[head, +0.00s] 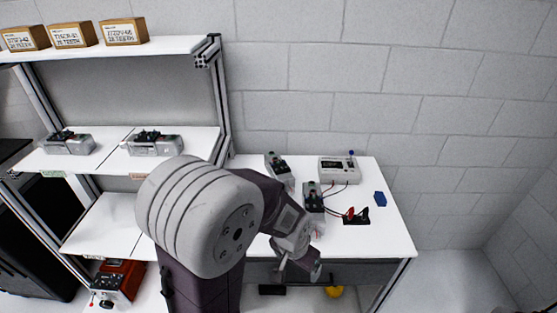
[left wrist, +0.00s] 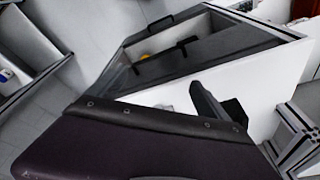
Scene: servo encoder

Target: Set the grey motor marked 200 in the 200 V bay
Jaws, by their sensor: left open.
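Two grey motors with dark tops are on the white table in the head view: one at the back left (head: 278,166), one near the middle (head: 313,198) with wires beside it. Two more grey motors, a left one (head: 68,143) and a right one (head: 155,145), lie on the middle shelf (head: 100,160). No marking such as 200 is readable on any motor, and the bay labels are too small to read. My left gripper (head: 298,269) is open and empty, pointing down at the table's front edge, apart from the motors. My right gripper is out of view.
A white tester box (head: 339,171), a blue block (head: 380,199) and red and black clips (head: 356,215) are on the table (head: 385,238). Cardboard boxes (head: 74,35) line the top shelf. A red device (head: 118,281) sits low left. My left arm hides part of the shelf and table.

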